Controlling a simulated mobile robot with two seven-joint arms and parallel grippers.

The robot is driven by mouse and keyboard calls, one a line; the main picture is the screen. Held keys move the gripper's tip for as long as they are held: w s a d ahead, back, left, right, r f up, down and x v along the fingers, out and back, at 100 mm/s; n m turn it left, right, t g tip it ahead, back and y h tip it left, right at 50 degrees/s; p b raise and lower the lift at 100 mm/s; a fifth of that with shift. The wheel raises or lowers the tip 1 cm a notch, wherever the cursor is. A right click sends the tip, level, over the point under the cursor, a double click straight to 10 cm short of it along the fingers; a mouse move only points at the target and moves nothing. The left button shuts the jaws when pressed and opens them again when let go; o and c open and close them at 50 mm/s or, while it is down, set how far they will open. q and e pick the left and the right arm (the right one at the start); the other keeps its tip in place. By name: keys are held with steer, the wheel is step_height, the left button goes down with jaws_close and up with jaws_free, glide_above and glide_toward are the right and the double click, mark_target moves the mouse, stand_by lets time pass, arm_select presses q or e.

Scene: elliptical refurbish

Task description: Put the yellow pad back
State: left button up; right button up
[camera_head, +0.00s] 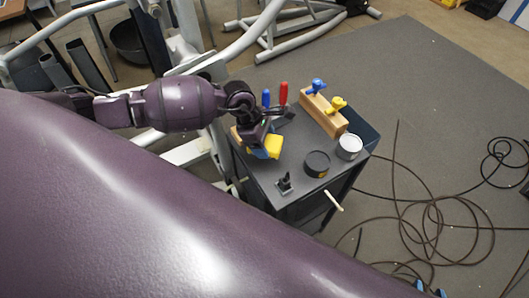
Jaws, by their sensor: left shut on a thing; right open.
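The yellow pad (274,145) is at the left part of a dark cart top (262,178). My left gripper (264,149) comes in from the left and is shut on the pad. Its fingers hide part of the pad, and I cannot tell whether the pad touches the cart top. My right gripper (430,289) shows only as blue fingertips at the bottom right edge, apart and empty, over the floor.
On the cart stand a wooden block (322,111) with blue and yellow knobs, a dark can (317,163), a light can (349,146), a small black item (285,184), and red (283,93) and blue handles. Cables (440,215) lie on the floor at right.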

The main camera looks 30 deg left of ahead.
mark_target(269, 160)
arm_select(q)
steer(key=shift+f, duration=3.1)
steer(key=o, duration=0.9)
steer(key=shift+f, duration=0.1)
